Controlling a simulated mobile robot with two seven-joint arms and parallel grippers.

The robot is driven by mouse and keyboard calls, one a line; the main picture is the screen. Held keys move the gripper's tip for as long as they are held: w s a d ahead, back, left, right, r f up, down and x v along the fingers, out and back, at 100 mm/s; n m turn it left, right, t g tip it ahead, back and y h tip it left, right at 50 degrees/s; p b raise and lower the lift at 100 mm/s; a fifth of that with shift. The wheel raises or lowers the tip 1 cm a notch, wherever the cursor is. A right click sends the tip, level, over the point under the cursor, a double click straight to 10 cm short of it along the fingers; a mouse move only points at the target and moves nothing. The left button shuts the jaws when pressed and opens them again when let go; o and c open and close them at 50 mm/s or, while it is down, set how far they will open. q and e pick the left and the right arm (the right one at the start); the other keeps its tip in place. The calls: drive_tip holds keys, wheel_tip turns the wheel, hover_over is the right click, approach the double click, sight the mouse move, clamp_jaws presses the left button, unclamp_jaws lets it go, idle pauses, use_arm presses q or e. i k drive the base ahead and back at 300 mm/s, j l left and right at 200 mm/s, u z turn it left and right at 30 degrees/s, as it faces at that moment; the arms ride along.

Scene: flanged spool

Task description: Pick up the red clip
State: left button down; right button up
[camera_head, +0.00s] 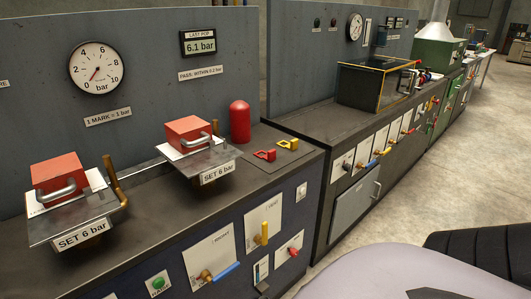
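The red clip (265,155) lies on the dark bench top, right of the red cylinder and near the bench's right end. A yellow clip (287,144) lies just beyond it to the right, apart from it. Neither of my grippers is in view, and nothing is touching the red clip.
A red domed cylinder (240,121) stands left of the clips. Two red blocks with handles (187,132) (60,177) sit on plates marked "SET 6 bar". A brass pipe (114,183) rises beside the left one. Valves and levers (264,232) project from the bench front. Open floor (440,170) lies right.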

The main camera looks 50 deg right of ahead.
sight(270, 156)
drive_tip(key=l+u, duration=0.1)
drive_tip(key=l, duration=0.7)
drive_tip(key=k+l+u, duration=0.1)
drive_tip(key=l, duration=0.65)
